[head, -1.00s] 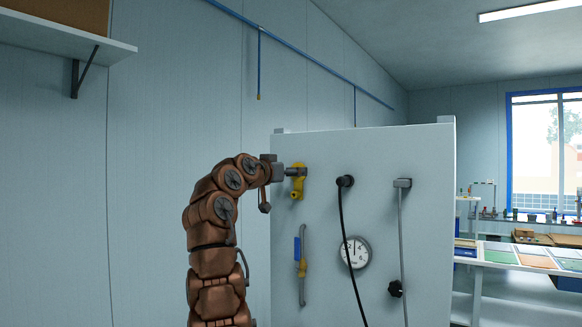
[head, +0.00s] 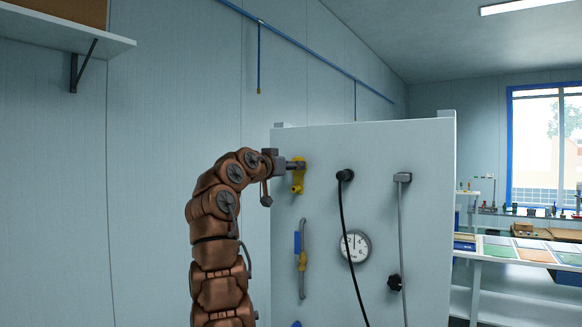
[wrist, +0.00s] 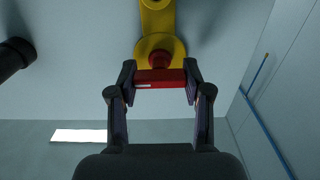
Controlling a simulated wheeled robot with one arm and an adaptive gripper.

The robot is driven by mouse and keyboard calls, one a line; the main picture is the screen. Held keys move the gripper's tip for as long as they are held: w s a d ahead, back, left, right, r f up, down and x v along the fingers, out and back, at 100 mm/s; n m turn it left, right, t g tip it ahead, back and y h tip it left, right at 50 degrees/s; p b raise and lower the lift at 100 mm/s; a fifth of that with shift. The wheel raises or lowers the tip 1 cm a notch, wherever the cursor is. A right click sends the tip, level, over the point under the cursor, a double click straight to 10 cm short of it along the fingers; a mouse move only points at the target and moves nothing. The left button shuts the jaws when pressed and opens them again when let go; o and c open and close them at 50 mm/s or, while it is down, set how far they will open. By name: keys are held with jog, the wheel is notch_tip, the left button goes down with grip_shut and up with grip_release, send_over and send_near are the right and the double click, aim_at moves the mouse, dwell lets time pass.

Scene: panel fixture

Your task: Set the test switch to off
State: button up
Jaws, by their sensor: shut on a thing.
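A yellow fitting (head: 298,186) with a red bar-shaped handle is on the upper left of the pale panel; it appears to be the test switch. In the wrist view, the yellow body (wrist: 160,45) is at the top, with the red handle (wrist: 160,77) below it. My gripper (wrist: 160,84) has its two fingers on either end of the red handle and is shut on it. In the head view, my gripper (head: 294,165) reaches the fitting from the left and hides its handle. I see no off marking.
A wall shelf (head: 60,42) is at upper left.

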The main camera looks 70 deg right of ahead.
jog(key=shift+w+n+b, duration=0.1)
jog(key=shift+n+b, duration=0.3)
jog(key=shift+n, duration=1.8)
dwell(1.3)
jog(key=shift+n, duration=0.6)
jog(key=shift+n+p, duration=0.45)
jog(key=shift+n, duration=0.75)
jog(key=n+p, duration=0.2)
jog(key=n, duration=0.2)
jog(key=shift+n, duration=0.3)
jog(key=n+p, duration=0.3)
jog(key=n, duration=0.2)
jog(key=shift+w+f, duration=0.1)
jog(key=shift+f, duration=0.05)
jog(key=shift+f+n, duration=0.1)
jog(key=shift+n, duration=0.2)
jog(key=o, duration=1.2)
